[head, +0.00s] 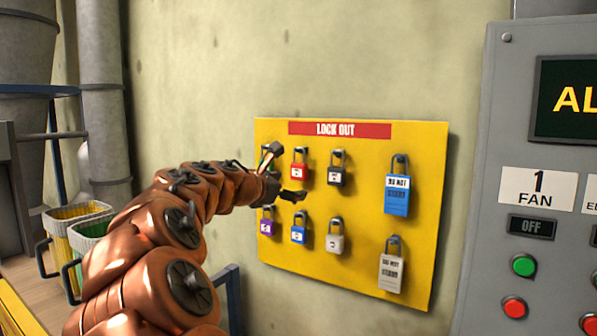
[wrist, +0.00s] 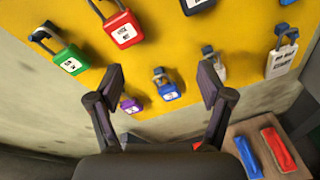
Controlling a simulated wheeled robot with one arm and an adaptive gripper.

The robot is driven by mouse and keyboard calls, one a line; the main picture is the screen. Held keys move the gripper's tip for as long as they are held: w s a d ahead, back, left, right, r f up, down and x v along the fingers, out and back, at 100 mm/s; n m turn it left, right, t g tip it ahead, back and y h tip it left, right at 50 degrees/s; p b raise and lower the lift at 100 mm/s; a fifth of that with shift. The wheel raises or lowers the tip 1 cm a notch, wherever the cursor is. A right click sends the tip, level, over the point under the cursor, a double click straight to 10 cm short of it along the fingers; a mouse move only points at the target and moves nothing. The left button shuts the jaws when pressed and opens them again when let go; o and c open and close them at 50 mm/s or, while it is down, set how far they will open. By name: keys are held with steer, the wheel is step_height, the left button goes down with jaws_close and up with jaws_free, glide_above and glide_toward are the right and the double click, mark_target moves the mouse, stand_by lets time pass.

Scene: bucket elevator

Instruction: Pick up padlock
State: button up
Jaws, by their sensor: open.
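Several padlocks hang on a yellow lock out board (head: 365,232). In the head view, the top row has a red padlock (head: 299,172), a black padlock (head: 337,175) and a large blue padlock (head: 397,195). Below hang a purple padlock (head: 266,227), a small blue padlock (head: 299,235), a grey padlock (head: 335,243) and a large pale padlock (head: 391,272). A green padlock (wrist: 70,60) shows in the wrist view and is mostly hidden behind my gripper in the head view. My gripper (head: 289,171) is open and empty, in front of the board's left part. In the wrist view, the purple and small blue padlocks appear between its fingers (wrist: 161,73).
A grey control panel (head: 502,145) with buttons stands right of the board. Yellow and green bins (head: 78,212) are at the left. In the wrist view, a box with red (wrist: 277,149) and blue (wrist: 248,157) items is at the lower right.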

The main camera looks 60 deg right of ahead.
mark_target(297, 165)
steer(key=shift+w+d+r+n+t+h+p, duration=0.1)
steer(key=shift+w+d+r+n+h, duration=0.25)
steer(key=shift+w+d+r+n, duration=0.7)
steer(key=shift+w+d+r+n+t+h+p, duration=0.1)
steer(key=shift+w+d+r+n+h, duration=0.45)
steer(key=shift+d, duration=0.9)
steer(key=shift+w+d+r+n+t+h+p, duration=0.15)
steer(key=shift+w+d+r+n, duration=0.3)
steer(key=shift+d+n, duration=0.7)
steer(key=d, duration=0.2)
steer(key=d+f+p, duration=0.1)
steer(key=d, duration=0.1)
steer(key=shift+w, duration=0.25)
steer(key=shift+d+m, duration=0.25)
steer(key=shift+d, duration=0.2)
steer(key=c, duration=1.3)
